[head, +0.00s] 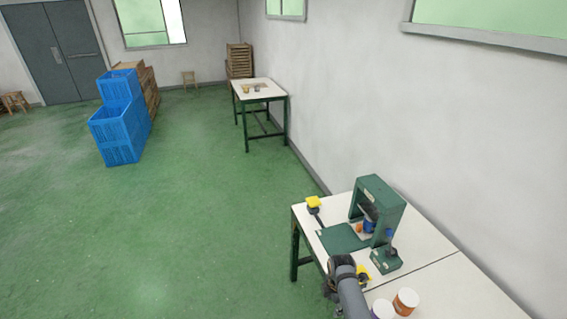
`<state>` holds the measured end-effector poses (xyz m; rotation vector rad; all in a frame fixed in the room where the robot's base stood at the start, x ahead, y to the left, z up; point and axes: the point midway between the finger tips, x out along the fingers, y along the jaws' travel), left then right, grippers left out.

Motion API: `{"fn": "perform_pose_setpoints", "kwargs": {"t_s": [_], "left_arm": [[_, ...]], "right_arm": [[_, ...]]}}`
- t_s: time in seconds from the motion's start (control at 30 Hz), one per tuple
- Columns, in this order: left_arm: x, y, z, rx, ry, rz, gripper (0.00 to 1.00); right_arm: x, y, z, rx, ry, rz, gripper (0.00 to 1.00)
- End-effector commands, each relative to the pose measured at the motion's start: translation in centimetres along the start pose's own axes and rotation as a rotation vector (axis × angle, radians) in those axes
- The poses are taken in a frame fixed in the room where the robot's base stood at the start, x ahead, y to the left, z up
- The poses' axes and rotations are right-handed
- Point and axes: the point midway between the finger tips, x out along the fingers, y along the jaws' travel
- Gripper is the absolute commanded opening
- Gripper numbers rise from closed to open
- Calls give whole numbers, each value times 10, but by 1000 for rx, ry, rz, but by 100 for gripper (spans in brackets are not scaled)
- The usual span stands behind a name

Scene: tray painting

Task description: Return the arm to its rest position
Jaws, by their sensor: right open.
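My right arm reaches in from the bottom edge, over the front of the white worktable (430,245). My right gripper (334,286) is at the table's front edge; it is small and dark here, but it looks open and empty. A yellow item (364,271) shows just to its right, partly hidden by my arm. A flat dark green panel (342,239) lies on the table beyond the gripper, apart from it. My left gripper is out of view.
A green frame (392,205) stands on the table with blue and orange items inside. Near it are a small green box (386,262), a yellow-topped tool (314,202) and two tubs (405,302). Blue crates (115,135) and another table (262,88) stand farther off. Green floor is clear at left.

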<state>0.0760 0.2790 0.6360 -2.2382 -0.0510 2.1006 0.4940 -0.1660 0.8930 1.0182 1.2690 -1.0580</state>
Motion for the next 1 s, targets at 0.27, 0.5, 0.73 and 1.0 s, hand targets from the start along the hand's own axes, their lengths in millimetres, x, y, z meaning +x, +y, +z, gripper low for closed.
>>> {"fn": "perform_pose_setpoints", "kwargs": {"t_s": [0.27, 0.5, 0.73, 1.0], "left_arm": [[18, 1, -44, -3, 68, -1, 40], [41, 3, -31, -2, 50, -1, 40], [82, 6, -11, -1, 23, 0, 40], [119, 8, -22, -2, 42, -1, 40]], "right_arm": [[69, -33, -1, 201, 1, 7, 45], [154, -88, -1, 488, 4, 18, 45], [280, -208, -2, 986, 9, 33, 45], [370, -370, 5, 1610, 23, 85, 45]]}}
